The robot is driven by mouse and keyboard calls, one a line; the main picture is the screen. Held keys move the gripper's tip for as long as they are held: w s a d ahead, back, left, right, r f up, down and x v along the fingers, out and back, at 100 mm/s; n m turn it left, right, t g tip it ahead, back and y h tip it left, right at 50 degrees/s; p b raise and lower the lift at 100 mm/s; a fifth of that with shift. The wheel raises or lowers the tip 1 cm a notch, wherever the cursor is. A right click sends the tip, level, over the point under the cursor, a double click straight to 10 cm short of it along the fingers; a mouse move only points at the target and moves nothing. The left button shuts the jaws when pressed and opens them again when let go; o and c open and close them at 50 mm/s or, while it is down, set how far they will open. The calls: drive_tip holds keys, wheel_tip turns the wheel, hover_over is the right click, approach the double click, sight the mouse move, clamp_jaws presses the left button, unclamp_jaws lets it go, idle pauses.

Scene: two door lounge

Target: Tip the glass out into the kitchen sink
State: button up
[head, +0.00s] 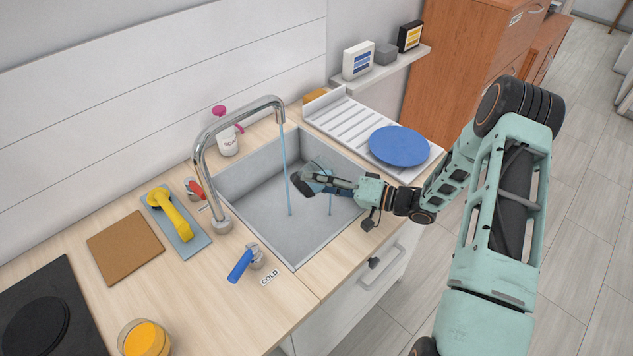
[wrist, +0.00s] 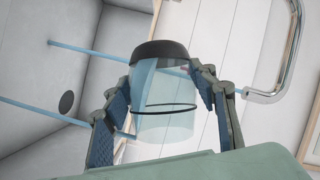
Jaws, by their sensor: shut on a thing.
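My gripper (head: 318,183) is over the kitchen sink (head: 262,217) and is shut on the glass. In the wrist view the clear glass (wrist: 165,124) sits between my two fingers (wrist: 162,100), with a dark end and some blue liquid inside. In the head view the glass is small and partly hidden by my fingers; its exact tilt is hard to tell. A thin blue stream (head: 330,204) falls below my gripper into the sink. Another blue stream (head: 288,170) runs from the tap spout (head: 262,103) into the basin, left of my gripper.
A blue plate (head: 399,146) lies on the white drainer (head: 343,118) right of the sink. A cup of orange liquid (head: 144,338) is at the front left.

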sight(331, 173)
drive_tip(key=shift+w+d+r+m+y+b, duration=0.35)
drive_tip(key=shift+w+d+r+m+y, duration=0.15)
drive_tip(key=shift+m, duration=0.2)
idle(1.1)
drive_tip(key=shift+d+r+m+y+b, duration=0.15)
drive_tip(key=shift+r+m+y+b, duration=0.25)
drive_tip(key=shift+m, duration=0.4)
drive_tip(key=shift+w+t, duration=0.1)
drive_tip(key=shift+t, duration=0.2)
idle(0.4)
drive_tip(key=shift+w+d+r+m+y, duration=0.2)
drive_tip(key=shift+r+m+y, duration=0.25)
drive_tip(key=shift+m, duration=0.35)
drive_tip(key=shift+r, duration=0.1)
